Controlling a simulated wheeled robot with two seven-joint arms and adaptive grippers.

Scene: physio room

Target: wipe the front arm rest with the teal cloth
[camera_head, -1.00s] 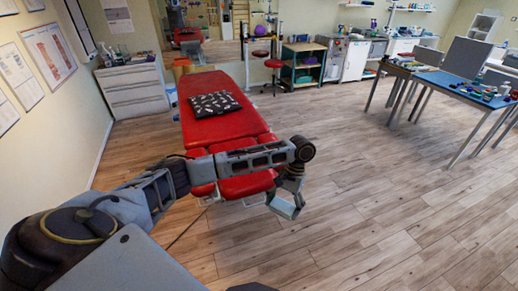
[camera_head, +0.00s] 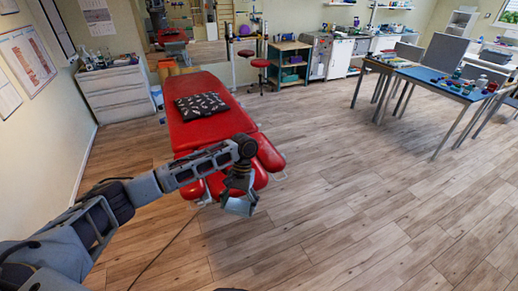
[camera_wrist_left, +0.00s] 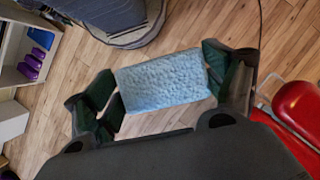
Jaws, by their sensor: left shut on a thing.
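The teal cloth (camera_wrist_left: 162,82) is a pale blue, textured block-like piece between the two fingers of my left gripper (camera_wrist_left: 160,88). In the head view my left gripper (camera_head: 238,203) hangs shut on the cloth, in front of the near end of the red treatment table (camera_head: 206,132). A red rounded pad (camera_head: 270,154), which looks like an arm rest, sticks out on the table's right side. A red pad (camera_wrist_left: 299,106) also shows at the right of the wrist view, apart from the cloth. My left arm hides part of the table's near end. My right gripper is out of view.
A black patterned cushion (camera_head: 201,105) lies on the table. A white drawer unit (camera_head: 117,92) stands by the left wall. A blue-topped table (camera_head: 440,79) with several small items is at the right. The wooden floor (camera_head: 340,175) between is clear.

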